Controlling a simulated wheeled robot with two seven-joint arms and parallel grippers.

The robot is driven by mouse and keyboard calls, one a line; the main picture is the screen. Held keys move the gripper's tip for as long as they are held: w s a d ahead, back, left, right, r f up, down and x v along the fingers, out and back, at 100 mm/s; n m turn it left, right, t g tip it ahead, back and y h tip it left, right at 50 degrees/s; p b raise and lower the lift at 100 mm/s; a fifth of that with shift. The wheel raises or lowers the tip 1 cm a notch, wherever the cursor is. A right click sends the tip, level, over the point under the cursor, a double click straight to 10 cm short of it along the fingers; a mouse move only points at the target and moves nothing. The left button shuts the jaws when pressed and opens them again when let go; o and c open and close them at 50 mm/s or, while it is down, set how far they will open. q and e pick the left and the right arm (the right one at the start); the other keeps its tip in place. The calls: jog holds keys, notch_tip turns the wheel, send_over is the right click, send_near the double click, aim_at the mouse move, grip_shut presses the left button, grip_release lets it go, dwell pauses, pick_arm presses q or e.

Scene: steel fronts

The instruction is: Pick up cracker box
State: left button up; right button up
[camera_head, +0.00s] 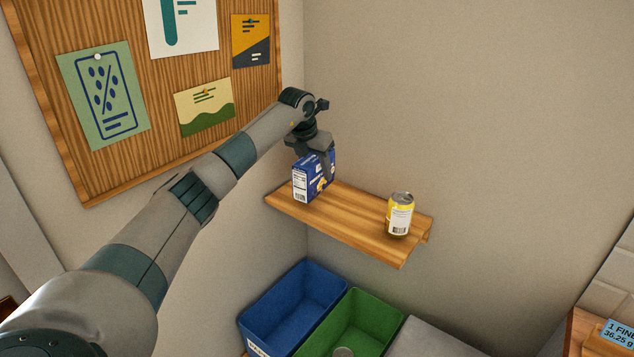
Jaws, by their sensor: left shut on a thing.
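The cracker box (301,184) is a small blue carton with a white label panel on its side. It is at the left end of the wooden wall shelf (352,226), upright or nearly so. My left gripper (319,160) comes down from above and is shut on the box, with a finger across its front face. The gripper hides the top of the box. I cannot tell whether the box's bottom touches the shelf. My right gripper is not in view.
A yellow and white can (399,214) stands on the right part of the shelf. Below are a blue bin (262,322) and a green bin (318,337). A wooden pinboard (150,80) with papers hangs behind my left arm. The middle of the shelf is clear.

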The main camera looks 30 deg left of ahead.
pick_arm(q)
jog(key=s+d+r+b, duration=0.2)
jog(key=d+r+b, duration=0.2)
jog(key=d+r, duration=0.3)
jog(key=d, duration=0.4)
jog(key=shift+s+d+r+b, duration=0.15)
jog(key=shift+s+r+b, duration=0.15)
jog(key=shift+s+r, duration=0.05)
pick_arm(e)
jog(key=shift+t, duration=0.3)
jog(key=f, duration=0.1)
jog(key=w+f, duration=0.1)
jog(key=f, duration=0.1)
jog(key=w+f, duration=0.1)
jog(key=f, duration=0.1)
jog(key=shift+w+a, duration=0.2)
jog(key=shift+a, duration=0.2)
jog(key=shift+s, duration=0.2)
